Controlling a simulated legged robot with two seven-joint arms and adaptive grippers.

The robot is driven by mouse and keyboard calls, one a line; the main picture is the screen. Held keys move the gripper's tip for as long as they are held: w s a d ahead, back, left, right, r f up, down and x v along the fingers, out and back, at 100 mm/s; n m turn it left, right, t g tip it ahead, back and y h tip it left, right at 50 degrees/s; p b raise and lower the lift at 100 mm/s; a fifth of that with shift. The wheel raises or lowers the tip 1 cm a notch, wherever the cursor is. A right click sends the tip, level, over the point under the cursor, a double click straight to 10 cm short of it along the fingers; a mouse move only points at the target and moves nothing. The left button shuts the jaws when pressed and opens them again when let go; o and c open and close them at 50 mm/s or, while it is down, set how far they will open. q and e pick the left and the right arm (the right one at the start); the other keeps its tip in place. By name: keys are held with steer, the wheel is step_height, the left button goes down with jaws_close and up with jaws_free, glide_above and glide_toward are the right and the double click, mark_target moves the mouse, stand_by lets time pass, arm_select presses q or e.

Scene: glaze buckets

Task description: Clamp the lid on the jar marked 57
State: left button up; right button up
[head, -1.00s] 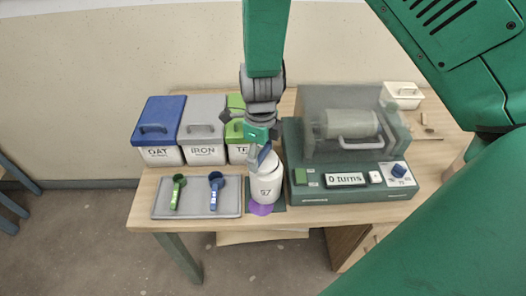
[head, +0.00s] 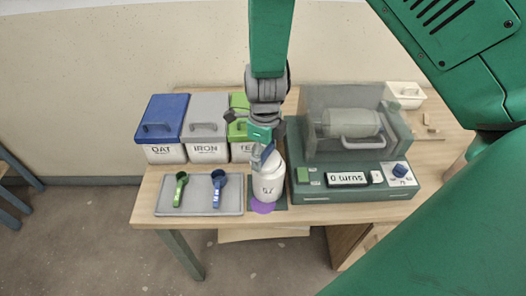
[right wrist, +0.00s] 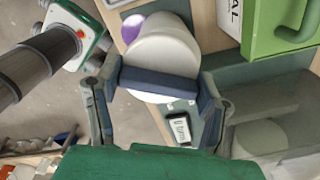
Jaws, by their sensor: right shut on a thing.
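The white jar marked 57 (head: 268,188) stands upright at the table's front, between the tray and the green machine. Its white lid (head: 272,160) sits on top, in line with the jar. My right gripper (head: 266,153) is directly above it, pointing down. In the right wrist view my right gripper (right wrist: 158,88) has its fingers at the two ends of a blue-grey bar (right wrist: 158,84) lying across the lid, and is shut on it. The jar's white side also shows there (right wrist: 165,50). I cannot tell whether the bar is fastened.
A grey tray (head: 198,207) with a green scoop (head: 180,190) and a blue scoop (head: 218,188) lies left of the jar. Lidded buckets (head: 163,150) stand behind it. The green machine (head: 345,187), reading "0 turns", is close on the right. A purple patch (head: 263,208) shows by the jar's base.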

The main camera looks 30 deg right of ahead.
steer(key=shift+d+f, duration=0.25)
steer(key=shift+d, duration=0.35)
steer(key=shift+d+f, duration=0.25)
steer(key=shift+d, duration=0.35)
steer(key=shift+a, duration=0.65)
steer(key=shift+a+r, duration=0.1)
steer(key=shift+a, duration=0.1)
steer(key=shift+a+r+m, duration=0.1)
steer(key=shift+m, duration=0.3)
steer(key=shift+p, duration=0.5)
steer(key=shift+d+m, duration=0.2)
steer(key=shift+m, duration=0.3)
steer(key=shift+d+m+p, duration=0.4)
steer(key=shift+m+p, duration=0.1)
steer(key=shift+p, duration=0.1)
steer(key=shift+c, duration=0.6)
steer(key=shift+m, duration=0.3)
steer(key=shift+m+p, duration=0.4)
steer(key=shift+p, duration=0.05)
arm_select(q)
steer(key=r, duration=0.1)
steer(key=d+r, duration=0.1)
steer(key=r, duration=0.1)
steer(key=shift+r, duration=0.1)
arm_select(e)
steer(key=shift+a+f, duration=0.25)
